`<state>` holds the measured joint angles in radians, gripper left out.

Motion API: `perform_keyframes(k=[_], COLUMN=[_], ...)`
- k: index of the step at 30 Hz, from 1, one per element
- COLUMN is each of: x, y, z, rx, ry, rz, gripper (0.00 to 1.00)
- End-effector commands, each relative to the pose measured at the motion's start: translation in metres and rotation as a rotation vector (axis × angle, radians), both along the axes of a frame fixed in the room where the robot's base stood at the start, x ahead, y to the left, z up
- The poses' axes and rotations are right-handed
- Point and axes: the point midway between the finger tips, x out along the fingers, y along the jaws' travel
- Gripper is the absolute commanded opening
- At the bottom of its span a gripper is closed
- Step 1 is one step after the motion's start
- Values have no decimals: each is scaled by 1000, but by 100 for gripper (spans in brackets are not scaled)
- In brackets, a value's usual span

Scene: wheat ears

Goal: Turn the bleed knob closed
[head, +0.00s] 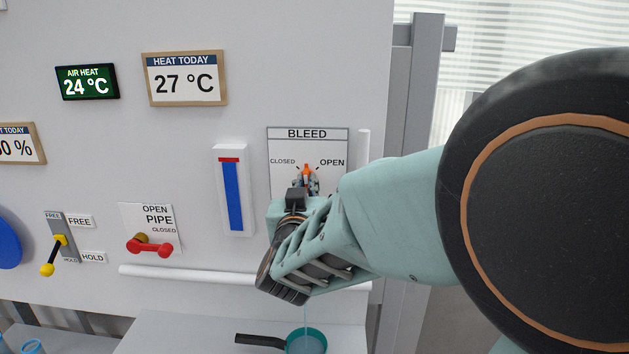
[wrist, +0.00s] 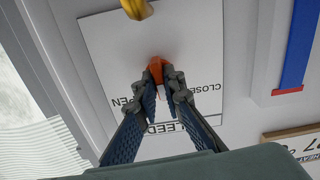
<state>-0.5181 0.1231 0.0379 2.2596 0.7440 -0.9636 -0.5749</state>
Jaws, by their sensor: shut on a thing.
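The orange bleed knob (head: 307,170) is on the wall panel under the BLEED sign (head: 307,134). CLOSED is printed on its left and OPEN on its right. The knob's visible part points roughly upward, between the two words. My gripper (head: 306,184) reaches in from the right and is shut on the knob, hiding its lower part. In the wrist view, which is upside down, both fingertips (wrist: 163,78) press on the sides of the orange knob (wrist: 156,66). A brass-coloured piece (wrist: 137,9) shows at the top there.
A thin bluish stream (head: 306,318) falls towards a teal-rimmed pan (head: 322,335) below. A blue gauge (head: 233,190), a red pipe handle (head: 150,249) and a yellow-handled lever (head: 54,256) are to the left. A white rail (head: 190,275) runs underneath.

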Motion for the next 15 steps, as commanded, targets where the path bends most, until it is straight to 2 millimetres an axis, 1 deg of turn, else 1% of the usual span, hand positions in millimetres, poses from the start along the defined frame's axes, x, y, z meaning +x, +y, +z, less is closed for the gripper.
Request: perform_keyframes(k=[1, 15], x=[0, 0], y=[0, 1], z=[2, 3], rx=[-45, -467], ry=[0, 13], rz=[-1, 0], gripper=[0, 0])
